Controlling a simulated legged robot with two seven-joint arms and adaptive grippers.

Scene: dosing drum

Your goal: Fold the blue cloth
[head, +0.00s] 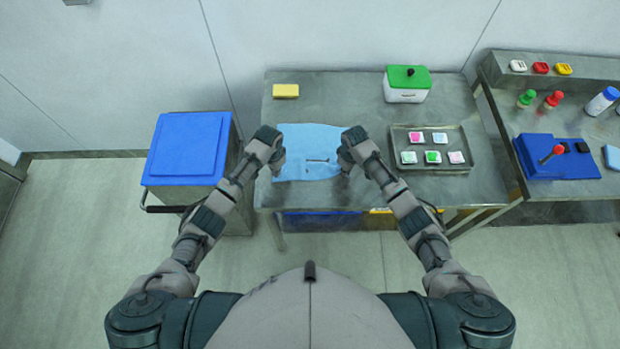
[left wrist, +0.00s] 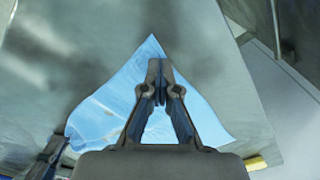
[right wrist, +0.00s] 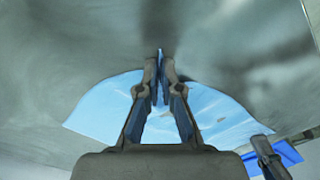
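The blue cloth (head: 308,140) lies spread on the grey table, with small dark marks or gaps near its front middle. My left gripper (head: 277,165) is at its left edge, and my right gripper (head: 345,165) is at its right edge. In the left wrist view, the cloth (left wrist: 105,105) comes to a point by the fingertips, which are close together (left wrist: 160,75). In the right wrist view, the cloth edge (right wrist: 95,110) bulges toward the closed fingertips (right wrist: 160,65). Both grippers look shut on the cloth, though the pinched fabric is mostly hidden.
A yellow sponge (head: 285,91) lies behind the cloth. A white box with a green lid (head: 407,78) stands at the back right. A metal tray (head: 462,138) with several small coloured pieces is to the right. A blue-topped cart (head: 188,146) stands left of the table.

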